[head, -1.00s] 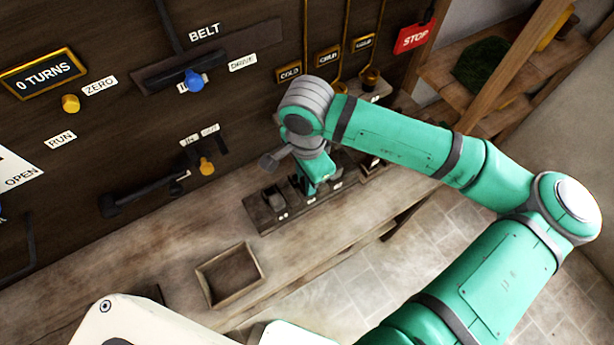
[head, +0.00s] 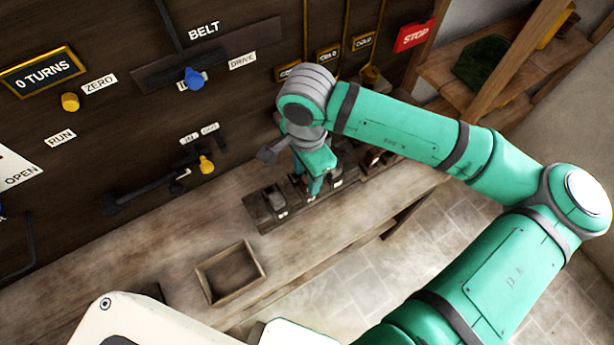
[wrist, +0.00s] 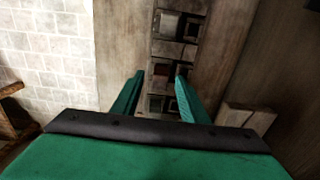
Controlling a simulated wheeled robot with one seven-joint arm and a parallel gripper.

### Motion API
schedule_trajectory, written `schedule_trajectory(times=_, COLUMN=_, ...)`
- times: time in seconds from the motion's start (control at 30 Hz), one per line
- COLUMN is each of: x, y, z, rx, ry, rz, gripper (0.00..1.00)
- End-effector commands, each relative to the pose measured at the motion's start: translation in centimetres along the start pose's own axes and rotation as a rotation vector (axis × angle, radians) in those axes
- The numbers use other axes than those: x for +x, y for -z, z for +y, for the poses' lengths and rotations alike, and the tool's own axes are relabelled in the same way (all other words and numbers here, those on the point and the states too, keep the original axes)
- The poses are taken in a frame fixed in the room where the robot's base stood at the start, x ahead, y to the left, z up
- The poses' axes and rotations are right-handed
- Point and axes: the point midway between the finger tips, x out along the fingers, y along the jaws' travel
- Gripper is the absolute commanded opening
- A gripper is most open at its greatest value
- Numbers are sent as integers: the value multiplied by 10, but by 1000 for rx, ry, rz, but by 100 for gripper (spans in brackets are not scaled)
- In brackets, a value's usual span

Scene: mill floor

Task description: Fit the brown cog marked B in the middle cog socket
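My gripper (head: 312,188) is over the dark rack (head: 264,216) on the bench, pointing down. In the wrist view my gripper (wrist: 159,77) has its two green fingers apart, with a gap between them. A small reddish-brown piece (wrist: 160,69) shows in the rack's middle visible compartment, between the fingertips in the picture. It may be the brown cog, but no letter B can be read. Whether the fingers touch it cannot be told. In the head view my gripper hides that part of the rack. I cannot make out which place is the middle cog socket.
An empty wooden tray (head: 231,273) lies on the bench left of the rack. The dark panel behind carries a blue knob (head: 194,78), yellow knobs and a red STOP sign (head: 415,36). A block (wrist: 246,117) stands right of the rack in the wrist view.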

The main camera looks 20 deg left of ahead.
Motion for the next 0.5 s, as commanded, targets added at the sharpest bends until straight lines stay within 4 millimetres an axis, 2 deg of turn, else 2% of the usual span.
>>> schedule_trajectory(times=0.3, x=-60, y=0, z=0, rx=-1, ry=1, rz=3, gripper=40)
schedule_trajectory(times=0.5, x=-82, y=0, z=0, rx=-1, ry=-1, rz=1, gripper=40)
